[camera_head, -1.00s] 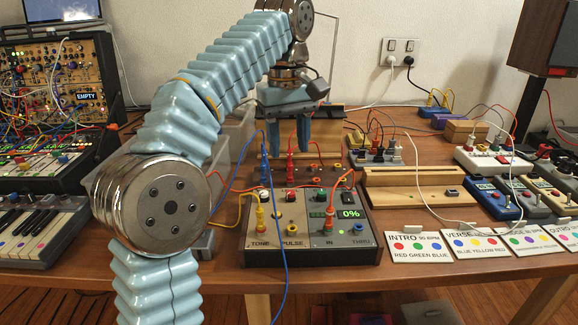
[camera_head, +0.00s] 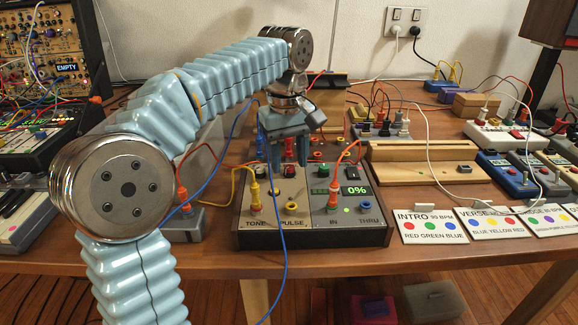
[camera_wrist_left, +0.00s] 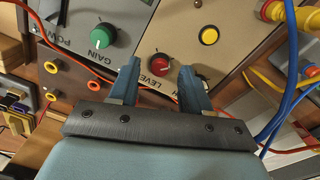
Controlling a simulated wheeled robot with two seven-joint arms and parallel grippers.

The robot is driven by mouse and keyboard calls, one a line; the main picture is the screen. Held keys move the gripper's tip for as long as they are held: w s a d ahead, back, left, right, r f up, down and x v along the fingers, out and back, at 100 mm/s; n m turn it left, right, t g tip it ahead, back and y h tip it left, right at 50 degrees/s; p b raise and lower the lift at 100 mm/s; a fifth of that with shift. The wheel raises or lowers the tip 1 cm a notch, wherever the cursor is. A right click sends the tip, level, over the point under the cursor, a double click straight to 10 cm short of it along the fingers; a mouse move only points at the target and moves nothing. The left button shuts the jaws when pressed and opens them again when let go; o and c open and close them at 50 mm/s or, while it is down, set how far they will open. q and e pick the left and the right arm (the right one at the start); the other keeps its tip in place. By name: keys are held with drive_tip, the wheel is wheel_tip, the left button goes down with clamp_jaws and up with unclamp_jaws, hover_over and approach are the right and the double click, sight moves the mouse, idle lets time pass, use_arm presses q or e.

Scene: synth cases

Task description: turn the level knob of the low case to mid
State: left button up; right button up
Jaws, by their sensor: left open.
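My left gripper (camera_head: 288,158) is open, pointing down over the case's back half. In the wrist view its fingertips (camera_wrist_left: 160,68) lie either side of the red knob; contact cannot be told. My right gripper is out of view.
A blue cable (camera_head: 280,240) and a yellow cable (camera_head: 232,190) run left and in front of the case. An orange cable (camera_head: 337,158) arches on its right half. A wooden stand (camera_head: 420,172) and song cards (camera_head: 430,225) are to the right.

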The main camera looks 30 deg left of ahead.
use_arm(q)
drive_tip(key=shift+f, duration=0.55)
clamp_jaws()
drive_tip(key=shift+r, duration=0.1)
